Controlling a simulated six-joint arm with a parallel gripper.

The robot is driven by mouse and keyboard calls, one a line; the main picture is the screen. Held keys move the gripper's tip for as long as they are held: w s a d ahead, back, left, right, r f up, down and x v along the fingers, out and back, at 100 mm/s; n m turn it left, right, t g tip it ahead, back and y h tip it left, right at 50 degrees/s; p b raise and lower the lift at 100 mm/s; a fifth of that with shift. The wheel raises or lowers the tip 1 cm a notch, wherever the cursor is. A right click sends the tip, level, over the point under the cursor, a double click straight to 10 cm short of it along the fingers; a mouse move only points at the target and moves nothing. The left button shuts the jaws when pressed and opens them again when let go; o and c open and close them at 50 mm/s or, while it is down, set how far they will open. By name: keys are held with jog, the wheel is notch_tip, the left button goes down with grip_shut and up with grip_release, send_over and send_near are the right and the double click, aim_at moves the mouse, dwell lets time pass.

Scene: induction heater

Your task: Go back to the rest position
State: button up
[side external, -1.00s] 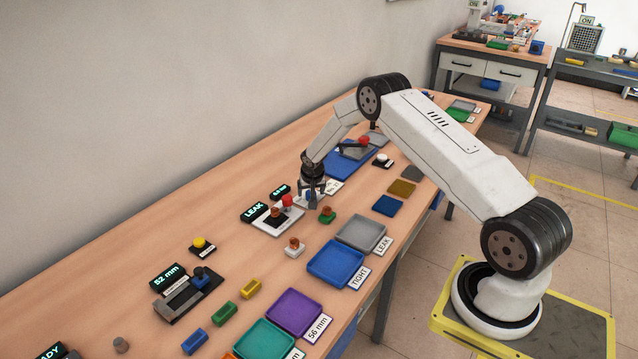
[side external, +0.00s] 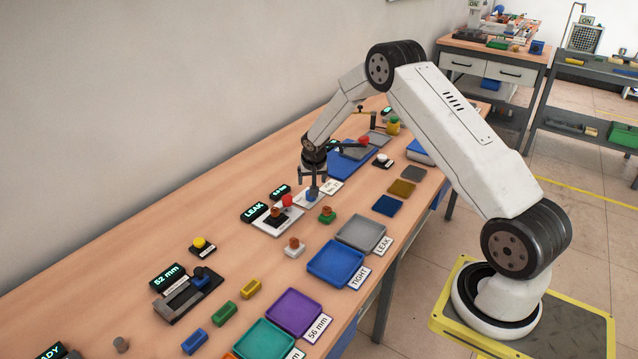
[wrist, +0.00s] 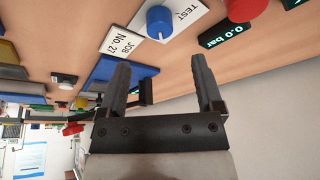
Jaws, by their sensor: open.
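My gripper (side external: 314,181) is open and empty, pointing down just above the blue knob (side external: 311,194) on its white plate. In the wrist view my gripper's two fingers (wrist: 159,68) stand wide apart with nothing between them. The blue knob (wrist: 160,20) shows beyond the fingertips on a plate marked TEST (wrist: 184,18), apart from both fingers. My arm reaches from its base at the right over the bench, with its elbow raised.
A blue board (side external: 350,162) with a red-ended lever (side external: 364,140) lies behind. Trays, including a grey one (side external: 361,233), line the bench's front edge.

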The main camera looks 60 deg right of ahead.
jog(key=shift+a+r, duration=0.1)
jog(key=s+a+r+n+y, duration=0.1)
jog(key=s+a+r+n, duration=0.2)
jog(key=s+a+r, duration=0.45)
jog(key=s+a+r+n+y, duration=0.2)
jog(key=s+a+r+n, duration=0.2)
jog(key=s+a, duration=0.65)
jog(key=s+a+r+n, duration=0.1)
jog(key=s+a+n, duration=0.1)
jog(key=s+a, duration=0.5)
jog(key=shift+g, duration=0.3)
jog(key=shift+c, duration=0.2)
